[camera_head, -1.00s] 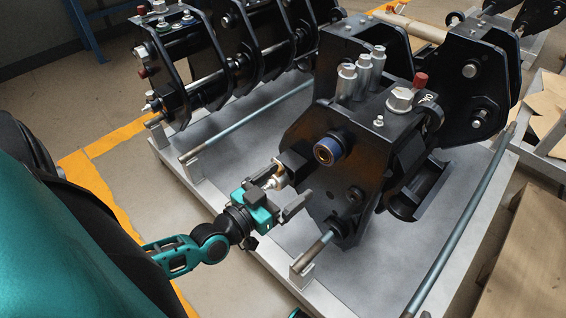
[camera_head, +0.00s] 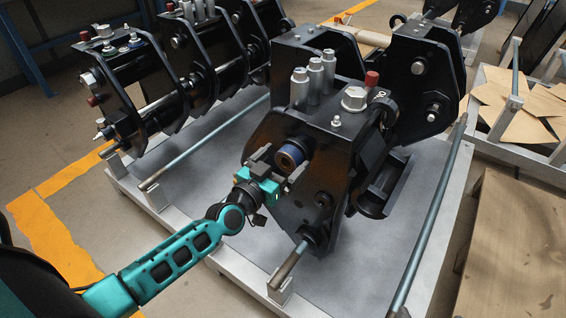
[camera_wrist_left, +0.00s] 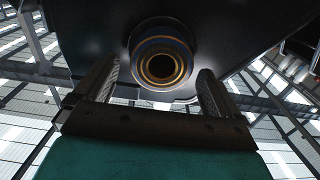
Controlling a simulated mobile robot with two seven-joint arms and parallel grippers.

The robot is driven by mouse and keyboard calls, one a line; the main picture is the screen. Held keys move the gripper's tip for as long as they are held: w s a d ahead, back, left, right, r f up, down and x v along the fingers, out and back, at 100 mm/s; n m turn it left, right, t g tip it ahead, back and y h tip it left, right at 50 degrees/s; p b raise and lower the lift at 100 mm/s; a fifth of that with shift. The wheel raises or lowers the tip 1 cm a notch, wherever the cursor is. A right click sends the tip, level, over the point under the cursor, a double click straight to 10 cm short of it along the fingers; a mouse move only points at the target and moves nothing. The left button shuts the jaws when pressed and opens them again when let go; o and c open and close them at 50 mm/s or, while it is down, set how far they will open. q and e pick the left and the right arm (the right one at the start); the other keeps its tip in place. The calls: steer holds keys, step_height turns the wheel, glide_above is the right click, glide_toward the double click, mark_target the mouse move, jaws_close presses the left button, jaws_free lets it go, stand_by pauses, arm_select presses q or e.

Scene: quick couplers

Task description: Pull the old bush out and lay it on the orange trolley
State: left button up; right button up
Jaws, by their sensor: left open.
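The old bush (camera_head: 290,156) is a short round sleeve with a blue ring and a bronze-coloured bore. It sticks out of the side plate of the black coupler (camera_head: 268,137). My left gripper (camera_head: 280,164) is open in front of the bush, its fingers near the bush's end. In the left wrist view, the bush (camera_wrist_left: 161,66) shows end-on, with dark and golden rings, above the gap between the two open fingers (camera_wrist_left: 160,82). Nothing is between the fingers, and I cannot tell whether they touch the bush. The orange trolley and my right gripper are not in view.
The coupler stands on a grey pallet (camera_head: 408,258) with blue-grey rods (camera_head: 430,225) along its sides. More black couplers (camera_head: 140,85) stand behind to the left. A wooden board (camera_head: 510,250) lies at right. Open floor with a yellow-orange line (camera_head: 50,235) is at left.

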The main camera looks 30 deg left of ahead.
arm_select(q)
steer(key=shift+w, duration=0.1)
steer(key=shift+c, duration=0.3)
steer(key=c, duration=1.2)
